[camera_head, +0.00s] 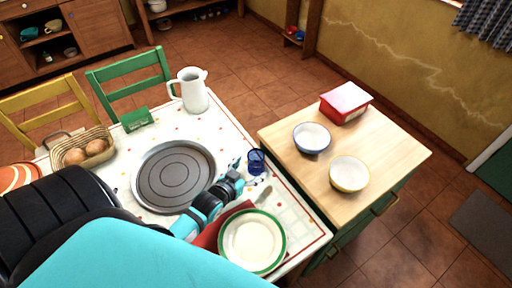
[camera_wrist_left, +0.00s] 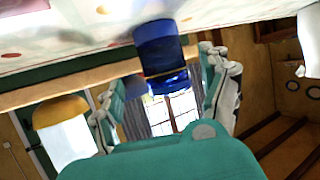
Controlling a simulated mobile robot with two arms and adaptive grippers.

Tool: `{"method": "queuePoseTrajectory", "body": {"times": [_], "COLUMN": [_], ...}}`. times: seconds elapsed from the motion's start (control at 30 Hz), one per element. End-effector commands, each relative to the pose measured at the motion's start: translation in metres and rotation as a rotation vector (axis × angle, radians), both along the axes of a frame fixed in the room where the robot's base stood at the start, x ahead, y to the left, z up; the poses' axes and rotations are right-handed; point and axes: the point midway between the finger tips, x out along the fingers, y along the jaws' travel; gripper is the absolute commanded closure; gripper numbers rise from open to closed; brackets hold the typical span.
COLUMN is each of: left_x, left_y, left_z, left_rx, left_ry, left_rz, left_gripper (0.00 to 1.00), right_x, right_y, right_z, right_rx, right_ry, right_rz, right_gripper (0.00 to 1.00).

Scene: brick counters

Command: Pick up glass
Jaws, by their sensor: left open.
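The blue glass (camera_head: 256,161) stands on the white dotted tablecloth near the table's right edge. In the left wrist view the glass (camera_wrist_left: 158,48) shows between and just beyond the two fingers, with the picture turned so that the table is at the top. My left gripper (camera_head: 248,174) is open, its fingers pointing at the glass from close by. In the left wrist view the gripper (camera_wrist_left: 160,72) has one finger on each side of the glass, with gaps showing. I cannot tell whether either finger touches it. My right gripper is not in view.
A green-rimmed plate (camera_head: 252,241) on a red napkin lies close below the gripper. A round metal tray (camera_head: 174,176), a white pitcher (camera_head: 193,91) and an egg basket (camera_head: 83,149) are on the table.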

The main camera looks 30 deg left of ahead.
Motion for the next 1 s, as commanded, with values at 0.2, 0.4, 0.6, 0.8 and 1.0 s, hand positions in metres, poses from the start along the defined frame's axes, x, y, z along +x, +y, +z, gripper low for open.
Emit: {"method": "queuePoseTrajectory", "body": {"times": [0.2,0.4,0.6,0.8,1.0], "left_x": [0.020,0.046,0.052,0.051,0.051], "left_y": [0.004,0.007,0.007,0.007,0.007], "left_z": [-0.002,-0.013,-0.017,-0.017,-0.016], "left_rx": [0.001,-0.002,-0.001,-0.001,-0.001], "left_ry": [-0.001,0.000,0.000,0.000,0.000], "left_rz": [0.001,0.001,0.000,0.000,0.000], "left_gripper": [0.21,0.21,0.21,0.31,0.58], "right_x": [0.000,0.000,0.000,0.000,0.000], "right_y": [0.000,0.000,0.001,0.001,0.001], "right_z": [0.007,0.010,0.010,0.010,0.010], "right_rx": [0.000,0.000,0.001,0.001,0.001], "right_ry": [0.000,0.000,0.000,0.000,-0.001], "right_rz": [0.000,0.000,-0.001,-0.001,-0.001], "right_gripper": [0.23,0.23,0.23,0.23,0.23]}}
